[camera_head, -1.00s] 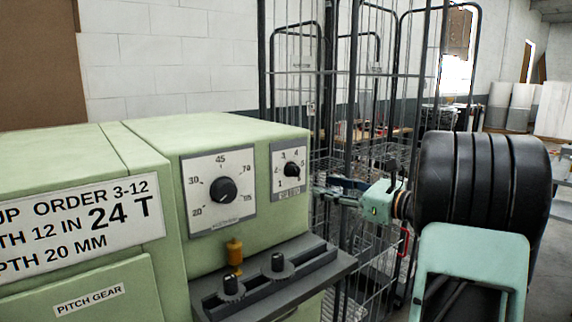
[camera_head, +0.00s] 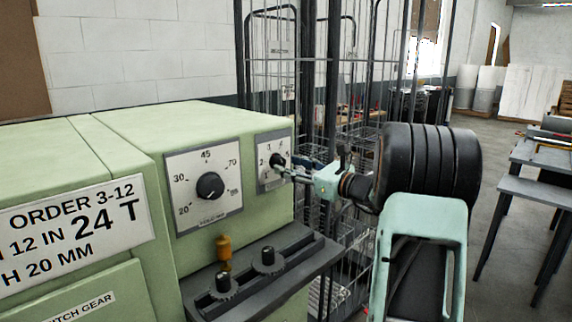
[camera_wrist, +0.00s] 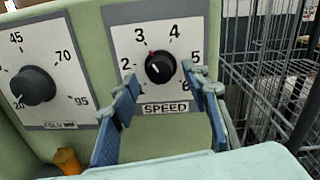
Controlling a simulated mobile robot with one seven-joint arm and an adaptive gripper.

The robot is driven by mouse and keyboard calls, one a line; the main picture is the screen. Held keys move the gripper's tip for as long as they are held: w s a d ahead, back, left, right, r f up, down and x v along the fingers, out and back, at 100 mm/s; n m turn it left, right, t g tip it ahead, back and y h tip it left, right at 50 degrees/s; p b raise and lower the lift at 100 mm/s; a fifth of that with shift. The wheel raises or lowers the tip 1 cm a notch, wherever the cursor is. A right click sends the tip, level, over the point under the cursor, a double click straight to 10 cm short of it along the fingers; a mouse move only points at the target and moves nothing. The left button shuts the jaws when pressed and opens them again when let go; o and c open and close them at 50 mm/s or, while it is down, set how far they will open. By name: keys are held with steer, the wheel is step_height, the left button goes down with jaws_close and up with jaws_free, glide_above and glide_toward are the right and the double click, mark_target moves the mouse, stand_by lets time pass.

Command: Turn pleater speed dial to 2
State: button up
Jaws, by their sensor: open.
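The pleater speed dial (camera_wrist: 159,67) is a round black knob on a white plate marked SPEED, with numbers 1 to 6 around it. A small red mark shows at the knob's upper left, towards the 3; I cannot clearly tell the exact setting. The dial also shows in the head view (camera_head: 277,160), partly behind my fingers. My gripper (camera_wrist: 162,84) is open, its blue fingers at the lower left and right of the knob. In the head view my gripper (camera_head: 287,171) is close in front of the plate. I cannot tell whether it touches the knob.
A larger dial (camera_wrist: 34,86) marked 20 to 95 sits left on the same green machine (camera_head: 130,130). Below it are a dark ledge with two small knobs (camera_head: 268,256) and an orange-brown fitting (camera_head: 224,250). Wire cages (camera_head: 345,90) stand behind; tables (camera_head: 545,180) are at right.

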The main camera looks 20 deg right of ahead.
steer(key=shift+x, duration=1.1)
steer(key=c, duration=1.2)
steer(key=shift+o, duration=0.2)
steer(key=shift+f+b, duration=0.1)
steer(key=shift+b, duration=0.2)
